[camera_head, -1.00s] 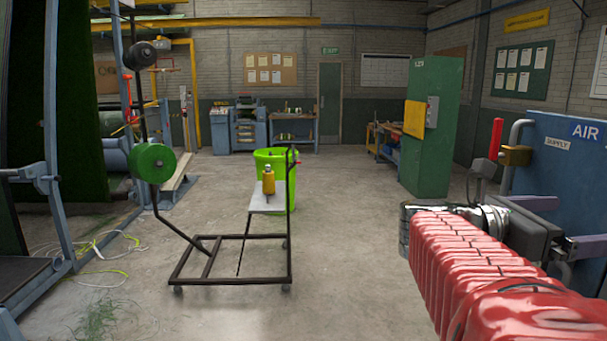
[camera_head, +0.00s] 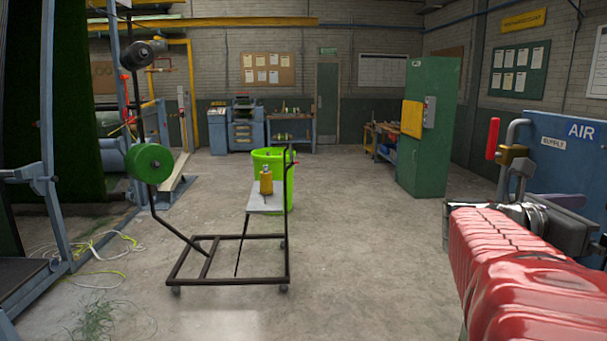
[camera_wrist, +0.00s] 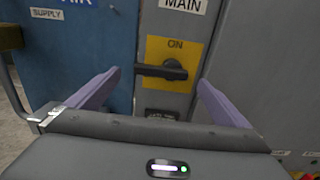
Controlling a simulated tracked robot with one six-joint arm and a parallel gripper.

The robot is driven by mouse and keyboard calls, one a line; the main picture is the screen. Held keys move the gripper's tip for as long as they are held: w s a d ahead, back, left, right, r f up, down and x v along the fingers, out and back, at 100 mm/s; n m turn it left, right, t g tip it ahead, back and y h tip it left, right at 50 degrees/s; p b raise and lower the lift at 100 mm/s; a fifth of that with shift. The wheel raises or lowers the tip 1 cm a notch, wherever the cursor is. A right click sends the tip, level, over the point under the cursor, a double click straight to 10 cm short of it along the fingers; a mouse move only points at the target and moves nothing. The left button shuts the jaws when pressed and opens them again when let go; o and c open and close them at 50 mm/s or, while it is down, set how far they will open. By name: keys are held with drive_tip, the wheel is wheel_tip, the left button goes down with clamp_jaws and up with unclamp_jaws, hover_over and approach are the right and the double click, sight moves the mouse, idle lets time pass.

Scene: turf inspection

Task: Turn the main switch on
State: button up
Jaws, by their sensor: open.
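The main switch (camera_wrist: 163,70) is a black rotary handle on a yellow plate (camera_wrist: 185,48) marked ON, below a MAIN label (camera_wrist: 183,5) in the wrist view. Its handle lies roughly horizontal. My gripper (camera_wrist: 159,77) is open, with one purple finger to the left of the handle and one to the right. The handle shows between the fingertips, with gaps on both sides; I cannot tell the remaining depth to it. In the head view my red-sleeved arm reaches toward the right edge, and the switch is not visible there.
A blue AIR SUPPLY panel (camera_head: 570,160) with a pipe and red-handled valve (camera_head: 493,138) stands left of the switch. A dark label (camera_wrist: 162,114) sits below the switch. A wheeled cart (camera_head: 228,281) and a green bin (camera_head: 272,160) stand on open floor.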

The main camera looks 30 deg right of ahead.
drive_tip(key=shift+x, duration=3.45)
drive_tip(key=shift+a, duration=0.1)
drive_tip(key=shift+c, duration=0.5)
drive_tip(key=c, duration=1.4)
drive_tip(key=shift+a, duration=0.1)
